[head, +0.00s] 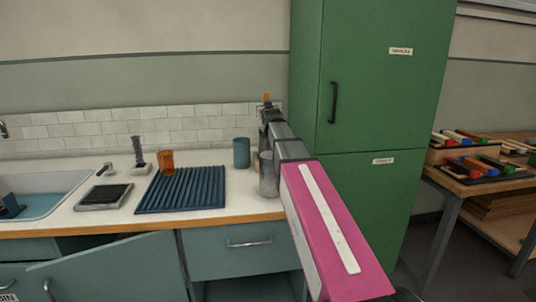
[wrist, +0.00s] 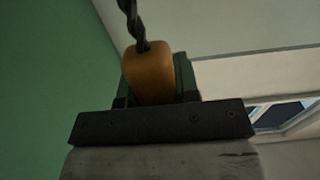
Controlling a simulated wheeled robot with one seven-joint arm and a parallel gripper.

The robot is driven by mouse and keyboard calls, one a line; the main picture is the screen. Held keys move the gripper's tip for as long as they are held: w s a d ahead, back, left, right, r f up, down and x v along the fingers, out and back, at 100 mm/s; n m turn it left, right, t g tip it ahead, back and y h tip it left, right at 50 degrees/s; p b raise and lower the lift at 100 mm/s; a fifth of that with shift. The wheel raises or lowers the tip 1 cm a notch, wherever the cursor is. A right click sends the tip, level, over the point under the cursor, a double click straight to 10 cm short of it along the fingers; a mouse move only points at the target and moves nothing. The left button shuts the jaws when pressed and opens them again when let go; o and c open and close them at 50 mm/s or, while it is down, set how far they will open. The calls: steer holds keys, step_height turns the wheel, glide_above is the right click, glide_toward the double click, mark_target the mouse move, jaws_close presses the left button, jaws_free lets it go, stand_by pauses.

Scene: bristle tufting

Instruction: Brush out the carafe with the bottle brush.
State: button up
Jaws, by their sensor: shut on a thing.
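My gripper (head: 267,113) is shut on the bottle brush, with its orange handle (head: 266,97) showing just above the fingers. In the wrist view the handle (wrist: 150,77) sits between the dark jaws, and a dark twisted wire (wrist: 132,22) runs from it out of the picture. The bristles are not visible in either view. A grey see-through vessel, which looks like the carafe (head: 267,182), stands upright at the counter's right end, below my gripper. My arm partly hides it. I cannot tell whether any of the brush is inside it.
A blue ribbed mat (head: 182,190) lies left of the carafe. An orange cup (head: 166,161) and a teal cup (head: 241,153) stand behind it. A dark tray (head: 104,196) and a sink (head: 40,185) are farther left. A tall green cabinet (head: 385,100) stands right of the counter.

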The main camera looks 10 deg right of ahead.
steer(key=shift+w+d, duration=0.1)
steer(key=shift+w+d, duration=0.2)
steer(key=shift+d, duration=0.1)
steer(key=shift+s+d, duration=0.25)
steer(key=shift+d, duration=0.15)
stand_by(0.7)
steer(key=shift+r, duration=0.2)
steer(key=shift+r, duration=2.35)
step_height(320, 180, down, 5)
steer(key=shift+w+a, duration=0.1)
